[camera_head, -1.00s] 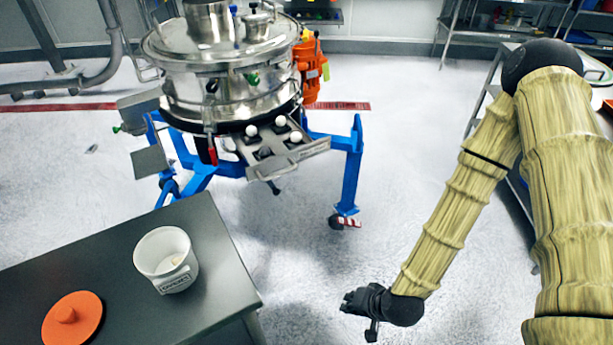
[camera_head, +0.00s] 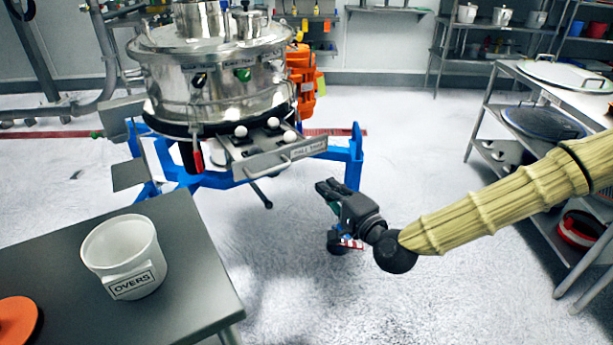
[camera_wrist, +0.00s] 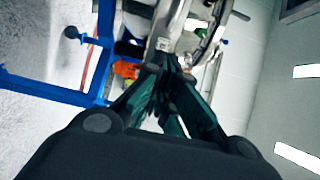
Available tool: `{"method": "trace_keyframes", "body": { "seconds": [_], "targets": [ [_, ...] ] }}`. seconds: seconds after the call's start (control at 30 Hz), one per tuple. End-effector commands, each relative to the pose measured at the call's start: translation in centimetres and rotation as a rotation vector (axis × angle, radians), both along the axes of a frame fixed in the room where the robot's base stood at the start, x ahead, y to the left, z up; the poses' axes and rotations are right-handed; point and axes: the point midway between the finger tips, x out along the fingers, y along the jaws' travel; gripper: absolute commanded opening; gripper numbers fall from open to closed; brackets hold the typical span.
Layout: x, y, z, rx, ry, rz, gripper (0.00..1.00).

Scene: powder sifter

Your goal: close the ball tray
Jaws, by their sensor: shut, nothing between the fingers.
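The ball tray (camera_head: 284,157) is a flat grey metal drawer at the lower front of the steel sifter (camera_head: 215,90). It sticks out toward the front right, with a labelled front plate and a bar handle. White balls (camera_head: 290,136) show on or just behind it. My gripper (camera_head: 322,187) is just right of and below the tray's front plate, apart from it in the head view. Its fingers are together and empty. In the wrist view my gripper (camera_wrist: 165,75) points toward the sifter's metal parts, and its fingers hide part of what lies ahead.
The blue sifter frame (camera_head: 355,157) stands close behind my gripper. A dark table (camera_head: 200,270) at lower left holds a white bucket (camera_head: 125,258) marked OVERS and an orange lid (camera_head: 16,322). Shelving (camera_head: 545,130) stands at right. The floor between is clear.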

Motion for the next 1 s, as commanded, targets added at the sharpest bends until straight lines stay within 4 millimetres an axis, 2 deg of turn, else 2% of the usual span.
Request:
{"method": "trace_keyframes", "body": {
  "seconds": [0.17,0.73,1.0],
  "targets": [
    [1.4,0.9,0.1,0.000,-0.001,0.002,0.00],
    [9.1,5.8,-0.1,-0.001,0.000,0.002,0.00],
    [11.3,7.1,0.0,0.000,0.000,0.001,0.00]
  ]
}}
